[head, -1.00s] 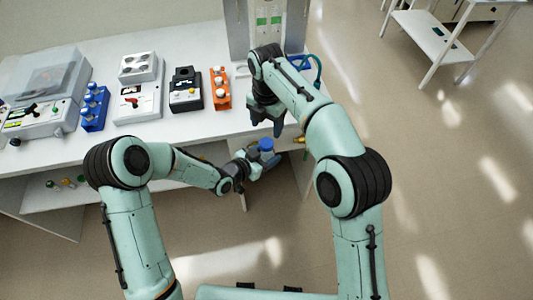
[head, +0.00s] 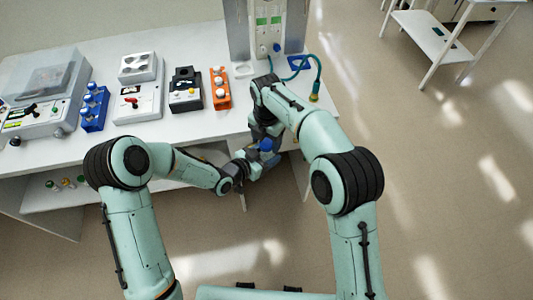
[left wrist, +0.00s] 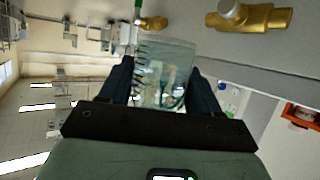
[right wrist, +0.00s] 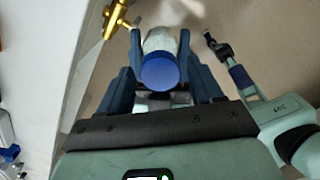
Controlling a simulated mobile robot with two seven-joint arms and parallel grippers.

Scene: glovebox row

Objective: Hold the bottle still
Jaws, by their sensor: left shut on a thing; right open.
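My left gripper (head: 252,161) is shut on a clear bottle in front of the table edge. In the left wrist view the bottle (left wrist: 165,75) sits between its two dark fingers. The blue cap (head: 266,145) also shows in the right wrist view (right wrist: 160,72), with the pale bottle body behind it. My right gripper (right wrist: 160,58) is open, its fingers on either side of the cap and the upper bottle. I cannot tell whether they touch it. In the head view the right gripper partly hides the bottle.
The white table (head: 150,131) carries a blue rack (head: 95,108), an orange rack (head: 220,88) and several devices. A brass fitting (left wrist: 250,17) is near the bottle. A teal hose (head: 319,70) hangs at the table's right end. Open floor lies to the right.

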